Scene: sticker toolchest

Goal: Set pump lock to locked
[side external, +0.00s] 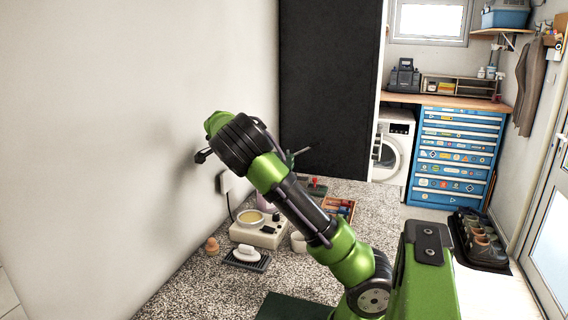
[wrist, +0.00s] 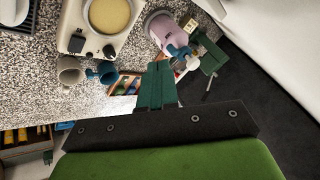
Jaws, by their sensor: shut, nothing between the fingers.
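A lilac pump bottle (wrist: 161,27) with a blue pump head (wrist: 179,51) stands at the top of the wrist view, beyond my fingertips. I take this to be the pump; its lock setting is too small to read. The bottle (side external: 264,201) also shows partly behind my arm in the side view. My gripper (wrist: 158,66) is shut and empty, its green fingers together, near the pump head in the picture and apparently apart from it. In the side view my arm reaches up over the counter, and I cannot make out the fingertips clearly.
A cream appliance with a round yellowish top (side external: 251,217) stands on the speckled counter (side external: 190,285). Close by are a pale cup (wrist: 70,71), a dark rack with a white item (side external: 246,254) and a wooden tray (side external: 340,209). A green device (wrist: 208,53) stands beside the bottle.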

